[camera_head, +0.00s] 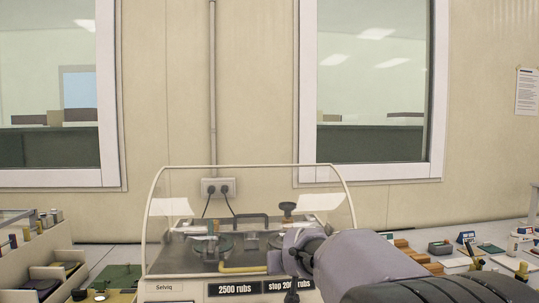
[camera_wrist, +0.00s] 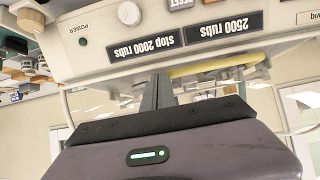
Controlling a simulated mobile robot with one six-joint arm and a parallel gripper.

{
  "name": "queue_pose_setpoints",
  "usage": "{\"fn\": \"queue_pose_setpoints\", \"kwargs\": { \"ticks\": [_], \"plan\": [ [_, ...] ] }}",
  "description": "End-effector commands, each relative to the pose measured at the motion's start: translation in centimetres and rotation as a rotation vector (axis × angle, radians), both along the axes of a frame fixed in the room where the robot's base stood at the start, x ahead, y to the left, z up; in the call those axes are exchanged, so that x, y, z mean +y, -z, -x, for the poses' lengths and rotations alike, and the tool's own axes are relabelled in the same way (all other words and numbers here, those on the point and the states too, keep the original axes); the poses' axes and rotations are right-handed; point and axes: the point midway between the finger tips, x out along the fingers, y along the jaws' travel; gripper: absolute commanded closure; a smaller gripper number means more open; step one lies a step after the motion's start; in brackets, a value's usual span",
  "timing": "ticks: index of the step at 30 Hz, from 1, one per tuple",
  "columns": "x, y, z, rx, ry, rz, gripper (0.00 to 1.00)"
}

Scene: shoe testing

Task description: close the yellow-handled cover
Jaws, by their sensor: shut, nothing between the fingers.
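The clear arched cover (camera_head: 250,182) has a pale rim and rises above the cream rubbing machine. Its yellow handle (camera_head: 245,268) sits low at the machine's front, just above the label panel. The handle also shows in the wrist view (camera_wrist: 215,68), where the picture is upside down. My gripper (camera_wrist: 158,82) is shut and empty, its dark fingers pointing at the machine front beside one end of the handle. I cannot tell whether they touch it. In the head view my wrist and arm hide the machine's right front and part of the cover's right side.
The machine's front panel (camera_head: 236,289) carries labels "2500 rubs" and "stop 2000 rubs". Metal plates and a dark knob (camera_head: 288,208) show through the cover. A tray with bottles (camera_head: 30,240) stands left; several small items crowd the bench at right. A wall socket (camera_head: 218,187) is behind.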

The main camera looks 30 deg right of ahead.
Motion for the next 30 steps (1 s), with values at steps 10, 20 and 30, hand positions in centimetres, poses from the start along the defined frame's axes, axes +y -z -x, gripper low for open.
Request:
{"fn": "queue_pose_setpoints", "kwargs": {
  "ticks": [10,20,30],
  "plan": [
    [0.5,-4.5,0.7,-0.003,-0.003,0.002,1.0],
    [3.5,-3.1,8.0,-0.007,-0.003,0.003,1.0],
    [11.6,-2.4,12.8,0.047,-0.067,-0.131,1.0]
  ]
}}
